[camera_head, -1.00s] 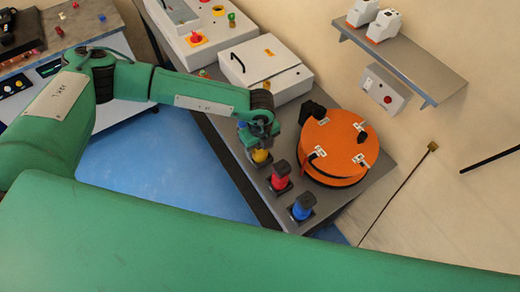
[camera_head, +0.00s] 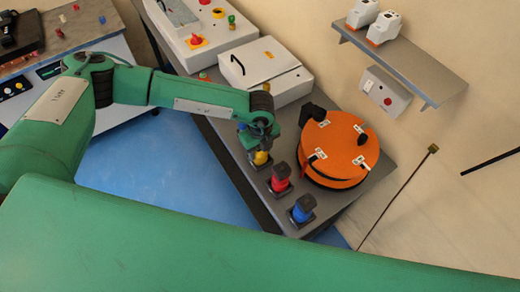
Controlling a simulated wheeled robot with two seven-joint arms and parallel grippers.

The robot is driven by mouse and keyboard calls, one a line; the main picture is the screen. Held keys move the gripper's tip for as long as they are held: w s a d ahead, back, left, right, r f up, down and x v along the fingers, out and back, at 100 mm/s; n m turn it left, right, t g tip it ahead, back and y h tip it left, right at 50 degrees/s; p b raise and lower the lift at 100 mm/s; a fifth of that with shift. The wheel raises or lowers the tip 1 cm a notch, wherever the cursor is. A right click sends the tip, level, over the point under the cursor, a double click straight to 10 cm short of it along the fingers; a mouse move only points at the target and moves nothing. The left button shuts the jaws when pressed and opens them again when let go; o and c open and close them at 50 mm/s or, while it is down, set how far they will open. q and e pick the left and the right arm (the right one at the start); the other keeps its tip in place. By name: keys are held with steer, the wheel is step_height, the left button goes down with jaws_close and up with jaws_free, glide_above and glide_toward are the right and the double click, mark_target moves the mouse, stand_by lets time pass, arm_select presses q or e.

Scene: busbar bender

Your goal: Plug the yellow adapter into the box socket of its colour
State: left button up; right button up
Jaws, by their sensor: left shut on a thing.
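The yellow adapter (camera_head: 261,158) stands on the grey bench at the left end of a row, with a red adapter (camera_head: 280,178) and a blue adapter (camera_head: 303,209) beside it. My left gripper (camera_head: 260,146) is directly above the yellow adapter and shut on its upper part, which the fingers hide. I cannot tell whether the adapter is clear of its dark base. The box socket of matching colour cannot be made out. My right gripper is not in view.
An orange round case (camera_head: 338,140) with black parts stands right of the row. A white box (camera_head: 262,66) with a black handle and a control box (camera_head: 205,35) stand behind. A wall shelf (camera_head: 400,62) holds white devices above a wall box (camera_head: 383,92).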

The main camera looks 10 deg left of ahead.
arm_select(q)
steer(key=shift+r, duration=0.2)
steer(key=shift+r+p, duration=0.55)
steer(key=shift+r, duration=0.9)
steer(key=shift+r+p, duration=1.3)
steer(key=shift+r, duration=1.2)
